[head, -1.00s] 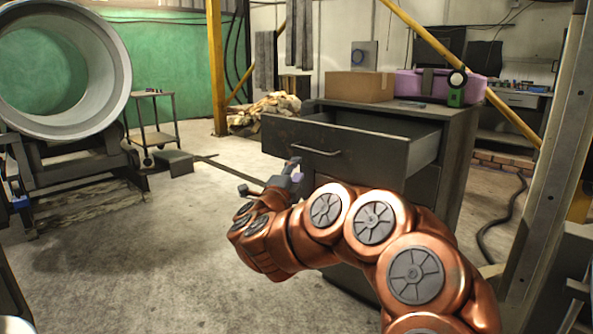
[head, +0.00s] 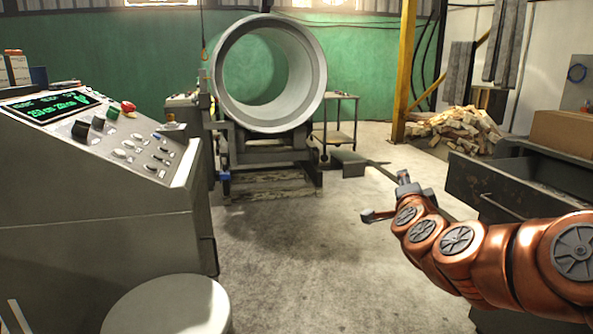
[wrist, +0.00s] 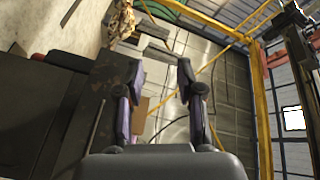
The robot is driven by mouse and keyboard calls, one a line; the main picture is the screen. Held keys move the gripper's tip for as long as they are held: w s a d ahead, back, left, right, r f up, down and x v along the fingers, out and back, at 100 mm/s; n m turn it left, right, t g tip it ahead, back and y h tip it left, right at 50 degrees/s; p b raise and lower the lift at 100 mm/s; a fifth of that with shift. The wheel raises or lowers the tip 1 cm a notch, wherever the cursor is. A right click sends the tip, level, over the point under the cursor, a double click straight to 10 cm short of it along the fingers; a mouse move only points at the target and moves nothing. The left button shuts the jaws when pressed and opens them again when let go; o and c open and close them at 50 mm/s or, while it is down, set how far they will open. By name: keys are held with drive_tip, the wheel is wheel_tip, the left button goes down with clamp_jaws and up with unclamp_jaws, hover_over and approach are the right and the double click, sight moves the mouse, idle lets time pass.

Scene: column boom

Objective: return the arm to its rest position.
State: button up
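My copper-coloured arm (head: 490,245) reaches in from the right edge of the head view. My gripper (head: 386,197) is at its far end, in front of the open drawer's left end and above the concrete floor. In the wrist view the two dark fingers of my gripper (wrist: 160,72) stand well apart, with nothing held between them. The arm's base lies outside the head view.
A grey metal cabinet with an open drawer (head: 490,195) is at right, partly behind my arm, with a cardboard box (head: 565,133) on top. A control console (head: 95,190) and a round stool (head: 168,305) stand at left. The middle floor (head: 300,255) is clear.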

drive_tip(key=s+a+r+n+g+y+p, duration=0.2)
drive_tip(key=s+a+n+g+y+p, duration=0.55)
drive_tip(key=s+a+n+p, duration=0.5)
drive_tip(key=s+d+r+n+g+h+p, duration=0.1)
drive_tip(key=s+g+p, duration=0.5)
drive_tip(key=s, duration=1)
drive_tip(key=s+d+r+n+g+h+p, duration=0.2)
drive_tip(key=s+p, duration=0.6)
drive_tip(key=s, duration=0.9)
drive_tip(key=d+r+g, duration=0.1)
drive_tip(key=d+g, duration=0.1)
drive_tip(key=g, duration=0.1)
drive_tip(key=shift+s+d+g+p, duration=0.15)
drive_tip(key=shift+s+g+p, duration=0.1)
drive_tip(key=shift+g+p, duration=0.15)
